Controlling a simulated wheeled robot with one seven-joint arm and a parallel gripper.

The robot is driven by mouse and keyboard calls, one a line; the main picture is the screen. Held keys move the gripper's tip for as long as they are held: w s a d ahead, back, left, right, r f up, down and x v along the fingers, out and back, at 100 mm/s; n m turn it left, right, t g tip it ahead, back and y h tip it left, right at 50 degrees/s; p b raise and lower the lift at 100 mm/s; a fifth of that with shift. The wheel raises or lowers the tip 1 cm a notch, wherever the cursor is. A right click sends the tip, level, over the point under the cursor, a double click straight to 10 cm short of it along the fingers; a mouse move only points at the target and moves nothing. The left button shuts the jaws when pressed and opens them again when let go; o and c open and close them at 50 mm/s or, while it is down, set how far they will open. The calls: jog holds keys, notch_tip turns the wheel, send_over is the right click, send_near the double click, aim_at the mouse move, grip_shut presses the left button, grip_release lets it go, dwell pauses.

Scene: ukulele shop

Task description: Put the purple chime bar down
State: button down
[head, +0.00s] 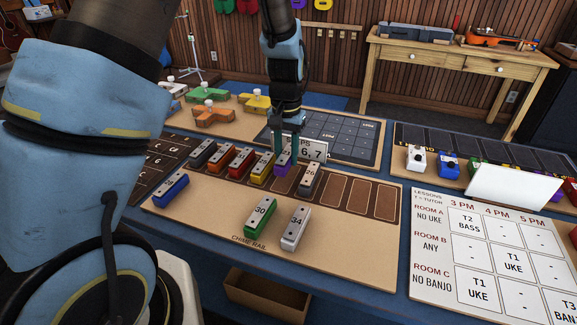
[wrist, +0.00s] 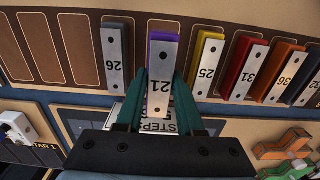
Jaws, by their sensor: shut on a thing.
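The purple chime bar (head: 283,168) has a silver top plate marked 21, which shows large in the wrist view (wrist: 160,75). My gripper (head: 286,156) is shut on it, with one teal finger on each side in the wrist view (wrist: 160,90). The bar is in line with the row on the chime rail (head: 215,205), between the yellow bar (head: 262,168) and the grey bar 26 (head: 309,178). I cannot tell whether its underside touches the rail. My fingers hide part of it in the head view.
Red, orange and dark bars stand left of the yellow one. Empty brown slots (head: 358,196) lie right of bar 26. Green bar 30 (head: 261,217), silver bar 34 (head: 295,228) and a blue bar (head: 171,188) sit in front. A numbered card (head: 312,151) stands close behind my gripper.

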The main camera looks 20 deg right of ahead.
aim_at(286, 153)
jog(key=shift+f+p, duration=0.4)
jog(key=shift+f, duration=1.8)
jog(key=c, duration=0.5)
grip_release()
jog(key=shift+f, duration=0.1)
notch_tip(286, 153, up, 12)
jog(key=b, duration=0.2)
jog(key=shift+a+b, duration=0.1)
jog(key=shift+b, duration=0.25)
jog(key=s+a+n, duration=0.1)
jog(key=a+n, duration=0.1)
jog(key=a, duration=0.8)
jog(key=s+a+n+t, duration=0.1)
jog(key=a+n, duration=0.2)
jog(key=a, duration=0.7)
jog(key=s+a+n, duration=0.2)
jog(key=a, duration=0.8)
jog(key=shift+r+t, duration=0.3)
